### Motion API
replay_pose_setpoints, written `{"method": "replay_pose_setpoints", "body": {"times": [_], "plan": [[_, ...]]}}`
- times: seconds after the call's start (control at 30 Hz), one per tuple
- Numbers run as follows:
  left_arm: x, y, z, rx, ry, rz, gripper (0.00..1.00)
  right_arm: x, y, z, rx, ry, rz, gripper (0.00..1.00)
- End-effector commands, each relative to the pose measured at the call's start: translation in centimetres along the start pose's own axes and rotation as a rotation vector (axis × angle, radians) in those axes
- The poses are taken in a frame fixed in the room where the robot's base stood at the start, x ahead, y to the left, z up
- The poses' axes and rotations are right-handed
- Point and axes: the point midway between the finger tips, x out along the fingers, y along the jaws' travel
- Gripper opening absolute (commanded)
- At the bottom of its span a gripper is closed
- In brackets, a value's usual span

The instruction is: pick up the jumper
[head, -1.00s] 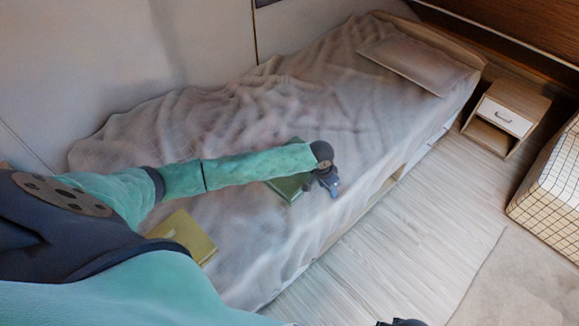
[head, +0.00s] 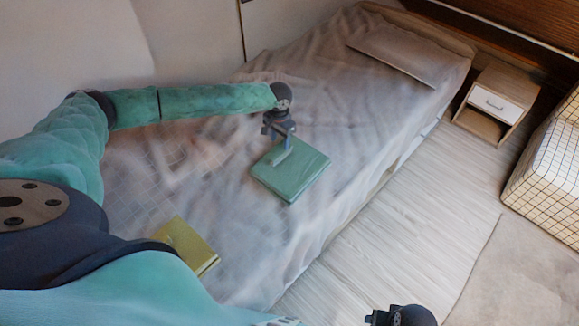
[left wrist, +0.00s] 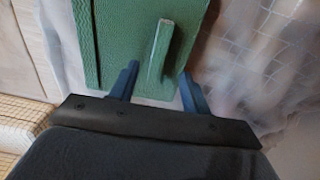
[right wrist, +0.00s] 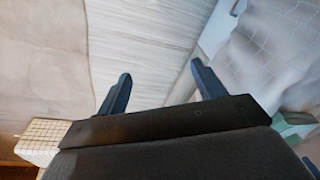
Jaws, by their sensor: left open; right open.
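A flat green folded piece (head: 300,175), which I take to be the jumper, lies on the bed. A narrow raised ridge stands up from it. My left gripper (head: 282,143) is open above its far-left part and points down at it. In the left wrist view the green jumper (left wrist: 115,35) fills the top middle. Its ridge stands between my left gripper's two spread fingers (left wrist: 158,72), with gaps beside it. My right gripper (right wrist: 160,70) is open and empty, over the floor beside the bed. It shows partly at the bottom of the head view (head: 375,318).
A flat yellow-green piece (head: 185,243) lies on the bed nearer me. The bed (head: 350,130) has a rumpled grey cover and a pillow (head: 397,52) at its far end. A nightstand (head: 495,103) and a checked piece of furniture (head: 550,165) stand at right. The plank floor (head: 385,235) is clear.

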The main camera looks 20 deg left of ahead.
Motion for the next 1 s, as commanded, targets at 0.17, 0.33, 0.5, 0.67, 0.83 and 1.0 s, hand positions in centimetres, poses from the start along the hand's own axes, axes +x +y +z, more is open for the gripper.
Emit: {"method": "replay_pose_setpoints", "body": {"times": [0.17,0.33,0.5,0.67,0.83,1.0], "plan": [[1.0,0.0,-0.1,-0.001,0.000,-0.001,0.47,2.1,0.2,0.5,-0.002,-0.017,0.004,0.69],[2.4,0.2,-0.2,0.000,0.000,-0.001,0.47,4.8,0.7,0.3,-0.003,-0.016,0.011,0.69],[4.2,0.3,-0.3,0.000,0.000,-0.001,0.47,7.5,1.0,0.7,-0.003,-0.018,0.014,0.69],[5.6,0.3,-0.4,-0.001,0.001,-0.001,0.47,8.9,1.1,1.0,-0.003,-0.019,0.015,0.69],[6.0,0.3,-0.3,0.000,0.001,-0.001,0.47,9.3,1.1,1.1,-0.003,-0.018,0.015,0.69],[6.0,0.3,-0.3,0.000,0.001,-0.001,0.39,9.3,1.1,1.1,-0.003,-0.019,0.015,0.69]]}}
